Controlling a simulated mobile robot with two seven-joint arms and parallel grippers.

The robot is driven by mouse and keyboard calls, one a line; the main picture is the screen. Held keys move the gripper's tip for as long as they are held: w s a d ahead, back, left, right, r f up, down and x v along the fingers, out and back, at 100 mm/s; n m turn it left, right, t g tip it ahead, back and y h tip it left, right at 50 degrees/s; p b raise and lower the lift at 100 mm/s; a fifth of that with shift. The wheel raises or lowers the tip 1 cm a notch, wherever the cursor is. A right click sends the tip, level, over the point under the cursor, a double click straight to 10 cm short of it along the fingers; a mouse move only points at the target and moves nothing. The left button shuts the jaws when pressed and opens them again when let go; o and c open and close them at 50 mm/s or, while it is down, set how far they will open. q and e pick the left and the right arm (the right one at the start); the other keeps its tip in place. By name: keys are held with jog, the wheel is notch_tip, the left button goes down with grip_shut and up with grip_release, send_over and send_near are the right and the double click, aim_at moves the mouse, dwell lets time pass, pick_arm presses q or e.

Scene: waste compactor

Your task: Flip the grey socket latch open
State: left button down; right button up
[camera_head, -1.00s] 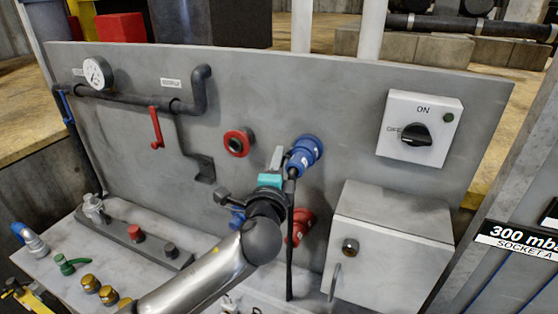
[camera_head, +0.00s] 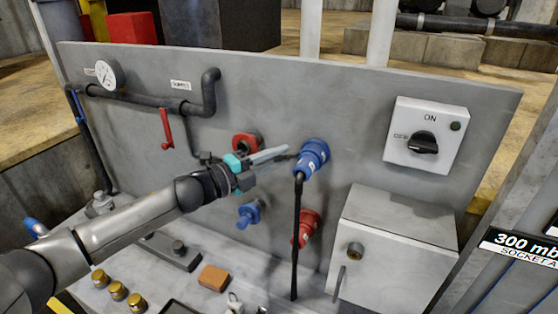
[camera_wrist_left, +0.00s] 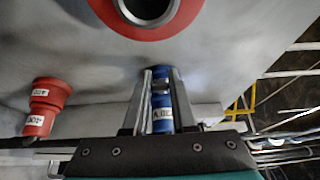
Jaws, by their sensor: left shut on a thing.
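The blue socket (camera_head: 315,157) sticks out of the grey panel, with a black cable hanging below it. My left gripper (camera_head: 286,154) reaches in from the left, its fingertips at the socket's left side. In the left wrist view the two fingers (camera_wrist_left: 161,80) are nearly closed, with the labelled blue socket body (camera_wrist_left: 162,101) showing between them. The small dark-grey latch (camera_head: 290,157) at the socket's left side is mostly hidden by the fingertips. The fingers appear shut on it; its exact angle cannot be told. My right gripper is not in view.
A red-ringed port (camera_head: 246,143) is just behind the gripper. A smaller blue fitting (camera_head: 249,214) and a red socket (camera_head: 306,228) sit lower on the panel. A grey box (camera_head: 393,248) and an ON switch (camera_head: 424,137) are to the right. The panel between has free room.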

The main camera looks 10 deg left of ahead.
pick_arm(q)
jog(key=shift+w+a+m+g+h+b, duration=0.1)
jog(key=shift+w+m+g+h+b, duration=0.2)
jog(key=shift+m+g+h+b, duration=0.85)
jog(key=shift+w+a+m+g+h+b, duration=0.1)
jog(key=shift+w+m+g+h+b, duration=0.35)
jog(key=shift+g+b, duration=0.7)
jog(key=shift+w+m+g+h+b, duration=0.2)
jog(key=shift+m+g+h+b, duration=0.65)
jog(key=shift+b, duration=0.7)
jog(key=c, duration=0.7)
grip_release()
jog(key=b+v, duration=0.3)
jog(key=v, duration=1.2)
jog(key=shift+s, duration=0.15)
